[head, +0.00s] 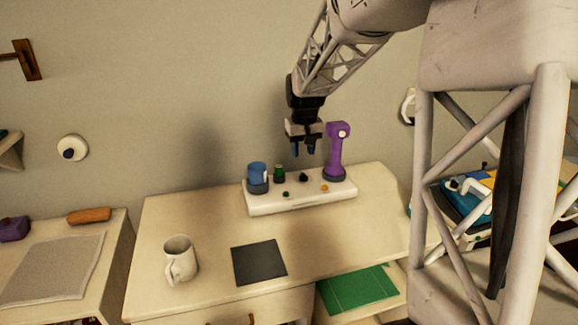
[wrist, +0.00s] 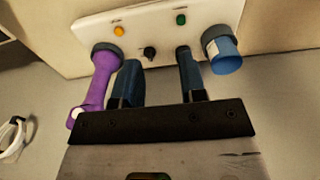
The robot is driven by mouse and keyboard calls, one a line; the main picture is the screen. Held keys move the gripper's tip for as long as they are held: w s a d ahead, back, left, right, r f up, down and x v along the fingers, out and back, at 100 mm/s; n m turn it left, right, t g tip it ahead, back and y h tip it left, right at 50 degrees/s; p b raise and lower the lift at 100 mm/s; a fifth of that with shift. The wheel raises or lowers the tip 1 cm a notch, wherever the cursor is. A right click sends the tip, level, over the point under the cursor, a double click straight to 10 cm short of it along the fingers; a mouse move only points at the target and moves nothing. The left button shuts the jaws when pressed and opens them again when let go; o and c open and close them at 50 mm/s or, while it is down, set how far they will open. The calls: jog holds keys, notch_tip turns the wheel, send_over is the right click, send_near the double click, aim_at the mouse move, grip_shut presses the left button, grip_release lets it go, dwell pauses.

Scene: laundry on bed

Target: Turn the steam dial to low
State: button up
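The steamer's white base (head: 300,202) stands on the dresser, against the wall. A small black knob (head: 304,177), which looks like the steam dial, sits near the middle of its top; it also shows in the wrist view (wrist: 149,53). Its setting is too small to read. My gripper (head: 304,151) hangs above the base, pointing down, apart from the knob. Its two blue fingers are spread and empty. In the wrist view the knob appears beyond the gap between the fingertips (wrist: 158,68).
A purple steamer handle (head: 336,155) stands on the base's right, a blue container (head: 257,174) on its left. A green piece (head: 279,172), green button (head: 286,194) and orange button (head: 324,187) are near the knob. A mug (head: 180,257) and dark mat (head: 259,262) lie in front.

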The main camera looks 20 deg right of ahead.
send_over(304, 174)
jog(key=shift+g, duration=0.4)
notch_tip(304, 174, down, 10)
jog(key=shift+w+r, duration=0.1)
jog(key=shift+w, duration=0.05)
jog(key=shift+f, duration=3.95)
grip_shut()
